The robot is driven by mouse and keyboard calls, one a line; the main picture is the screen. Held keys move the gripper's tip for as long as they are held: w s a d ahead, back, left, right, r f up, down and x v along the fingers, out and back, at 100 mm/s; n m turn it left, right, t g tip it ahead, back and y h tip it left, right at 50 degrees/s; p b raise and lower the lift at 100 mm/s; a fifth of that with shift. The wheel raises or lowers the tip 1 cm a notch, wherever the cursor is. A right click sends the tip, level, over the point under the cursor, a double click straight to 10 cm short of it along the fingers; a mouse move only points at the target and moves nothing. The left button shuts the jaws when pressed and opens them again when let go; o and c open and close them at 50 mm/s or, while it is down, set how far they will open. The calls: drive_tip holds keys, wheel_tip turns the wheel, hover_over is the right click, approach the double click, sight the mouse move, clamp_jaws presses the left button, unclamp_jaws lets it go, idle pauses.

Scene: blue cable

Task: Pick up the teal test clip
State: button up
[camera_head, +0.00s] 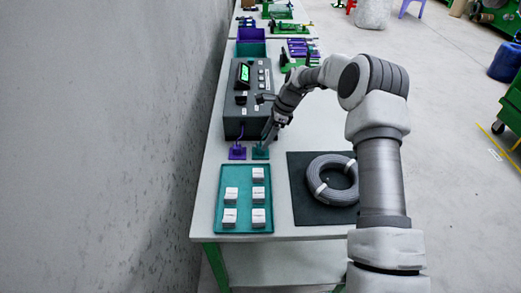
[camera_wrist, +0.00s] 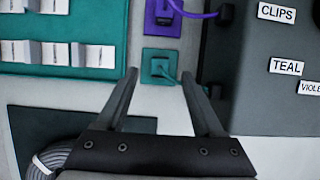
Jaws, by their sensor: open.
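The teal test clip (camera_head: 260,152) is a small teal square piece on the table in front of the grey tester box. In the head view my gripper (camera_head: 266,138) is low over the table by the clip. A violet clip (camera_head: 237,152) sits left of the teal one; it also shows in the wrist view (camera_wrist: 164,14).
The grey tester box (camera_head: 233,118) with labels stands right behind the clips. A teal tray (camera_head: 244,217) with several white blocks lies in front. A grey cable coil (camera_head: 317,186) lies on a dark mat (camera_head: 302,212) to the right. A wall runs along the left.

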drive_tip(key=x, duration=0.4)
drive_tip(key=shift+d, duration=0.1)
clamp_jaws()
